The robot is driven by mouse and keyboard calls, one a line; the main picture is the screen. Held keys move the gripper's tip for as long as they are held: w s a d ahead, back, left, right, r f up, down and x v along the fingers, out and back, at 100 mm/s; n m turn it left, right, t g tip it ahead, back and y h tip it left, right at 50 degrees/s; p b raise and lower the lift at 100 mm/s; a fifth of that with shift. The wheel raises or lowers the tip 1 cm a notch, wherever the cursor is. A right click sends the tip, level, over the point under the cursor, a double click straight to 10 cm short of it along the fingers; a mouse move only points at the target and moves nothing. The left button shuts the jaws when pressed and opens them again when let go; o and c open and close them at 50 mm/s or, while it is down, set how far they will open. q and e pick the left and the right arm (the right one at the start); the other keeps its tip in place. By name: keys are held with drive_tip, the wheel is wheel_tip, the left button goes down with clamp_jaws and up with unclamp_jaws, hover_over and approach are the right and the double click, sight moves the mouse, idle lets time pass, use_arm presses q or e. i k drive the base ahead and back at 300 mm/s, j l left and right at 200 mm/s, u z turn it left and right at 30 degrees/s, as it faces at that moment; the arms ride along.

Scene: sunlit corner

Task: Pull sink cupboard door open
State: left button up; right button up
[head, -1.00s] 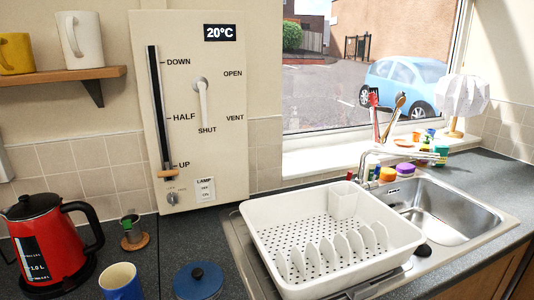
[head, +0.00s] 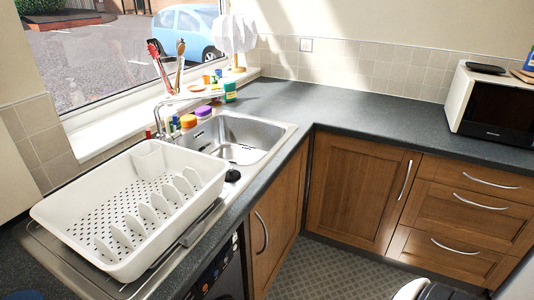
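The sink cupboard door (head: 280,218) is a brown wooden door under the sink, seen at a steep angle in the head view. It looks shut. Its curved metal handle (head: 262,232) is upright near the door's left edge. The steel sink (head: 240,137) is set in the dark worktop above it. Neither of my grippers can be made out in this view, so where they are relative to the handle is not shown.
A dark-fronted appliance (head: 222,278) stands left of the sink cupboard. A corner cupboard door (head: 355,190) and several drawers (head: 465,205) run along the right. Patterned floor (head: 325,270) is clear before the cupboards. A white dish rack (head: 135,205) sits on the drainer.

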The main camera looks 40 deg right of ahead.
sight(275, 221)
drive_tip(key=z, duration=1.45)
